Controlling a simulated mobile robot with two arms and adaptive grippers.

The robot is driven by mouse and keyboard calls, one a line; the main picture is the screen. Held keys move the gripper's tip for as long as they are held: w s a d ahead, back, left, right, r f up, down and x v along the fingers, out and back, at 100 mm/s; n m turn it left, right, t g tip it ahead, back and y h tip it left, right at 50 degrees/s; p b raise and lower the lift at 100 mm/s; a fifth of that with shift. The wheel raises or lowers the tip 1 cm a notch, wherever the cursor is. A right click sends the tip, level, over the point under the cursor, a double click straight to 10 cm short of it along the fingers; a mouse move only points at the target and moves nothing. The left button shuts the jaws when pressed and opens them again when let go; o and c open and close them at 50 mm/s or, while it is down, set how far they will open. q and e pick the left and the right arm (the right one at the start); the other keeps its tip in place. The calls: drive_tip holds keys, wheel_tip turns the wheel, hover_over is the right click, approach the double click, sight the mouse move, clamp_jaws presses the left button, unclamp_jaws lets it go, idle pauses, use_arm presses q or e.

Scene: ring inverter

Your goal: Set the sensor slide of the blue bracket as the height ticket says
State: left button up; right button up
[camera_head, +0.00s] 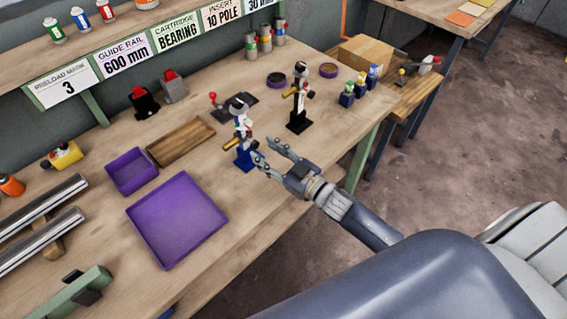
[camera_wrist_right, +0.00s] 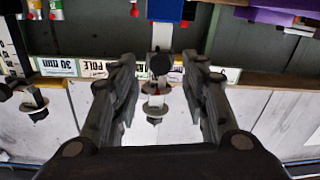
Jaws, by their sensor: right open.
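The blue bracket (camera_head: 246,160) stands on the bench, with an upright white post and a slide with dark and pale parts. In the right wrist view the bracket's blue part (camera_wrist_right: 165,10) is at the top and a dark round knob (camera_wrist_right: 160,66) sits on the post. My right gripper (camera_head: 266,152) is open just right of the bracket; in its wrist view the fingers (camera_wrist_right: 160,72) flank the post, with nothing visibly gripped. A card reading 30 mm (camera_head: 260,3) is cut off at the top; its heading is unreadable. My left gripper is not in view.
A similar black bracket (camera_head: 298,122) stands behind and right of the blue one. A wooden tray (camera_head: 181,142), a small purple bin (camera_head: 131,172) and a large purple tray (camera_head: 177,222) lie to the left. Small blue-and-green parts (camera_head: 347,97) stand at the right.

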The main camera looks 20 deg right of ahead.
drive_tip(key=v, duration=0.7)
drive_tip(key=shift+s, duration=0.1)
drive_tip(key=m+h, duration=0.1)
drive_tip(key=f+m+g+h, duration=0.1)
drive_tip(key=shift+d+f+h, duration=0.1)
drive_tip(key=shift+d+h, duration=0.15)
drive_tip(key=shift+h, duration=0.15)
drive_tip(key=s+a+f+m+g+h, duration=0.1)
drive_tip(key=s+f+g+h, duration=0.1)
drive_tip(key=s+g, duration=0.65)
drive_tip(key=s+a+f+m+g+h, duration=0.15)
drive_tip(key=s+g, duration=0.25)
drive_tip(key=s, duration=1)
wheel_tip(320, 180, down, 26)
drive_tip(key=s+d+f+g, duration=0.1)
drive_tip(key=s+d+f, duration=0.1)
drive_tip(key=s+f, duration=0.6)
drive_tip(key=s+d+f+g, duration=0.1)
drive_tip(key=s+d+f, duration=0.1)
drive_tip(key=s+f, duration=0.6)
drive_tip(key=shift+s+f+h, duration=0.25)
drive_tip(key=shift+s+h, duration=0.1)
drive_tip(key=shift+s, duration=0.6)
